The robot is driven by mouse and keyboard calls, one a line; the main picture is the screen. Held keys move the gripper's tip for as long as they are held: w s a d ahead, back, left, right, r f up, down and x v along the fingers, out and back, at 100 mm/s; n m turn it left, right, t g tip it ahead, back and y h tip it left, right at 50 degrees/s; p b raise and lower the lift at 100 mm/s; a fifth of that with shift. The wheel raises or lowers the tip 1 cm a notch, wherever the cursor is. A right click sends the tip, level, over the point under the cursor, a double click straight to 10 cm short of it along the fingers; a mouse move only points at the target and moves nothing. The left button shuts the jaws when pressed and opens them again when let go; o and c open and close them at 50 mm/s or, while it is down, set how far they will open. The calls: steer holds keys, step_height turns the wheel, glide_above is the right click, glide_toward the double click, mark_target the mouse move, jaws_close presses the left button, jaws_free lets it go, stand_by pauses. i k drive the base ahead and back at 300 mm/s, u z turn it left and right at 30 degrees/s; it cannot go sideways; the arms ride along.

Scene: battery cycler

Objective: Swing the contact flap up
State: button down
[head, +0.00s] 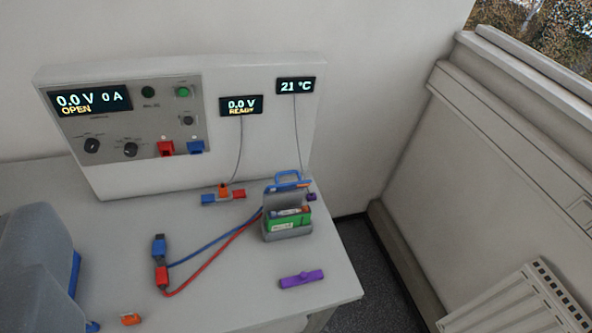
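A small grey holder (288,236) stands near the right edge of the table, with a green battery (289,220) in it. A grey panel with a blue loop handle (291,176) rises behind the battery and looks like the contact flap. It appears upright, but its exact angle and hinge are too small to tell. A blue and a red cable run from the holder's left side to a blue and red plug pair (160,261) on the table. My gripper is not in view.
A white cycler panel (253,158) stands behind, its left display reading OPEN. A purple piece (301,278) lies in front of the holder. A large grey body (35,262) fills the lower left. An orange piece (131,319) lies near the bottom. A radiator (520,302) is at right.

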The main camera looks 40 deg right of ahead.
mark_target(300, 184)
steer(key=i, duration=0.95)
steer(key=u, duration=0.05)
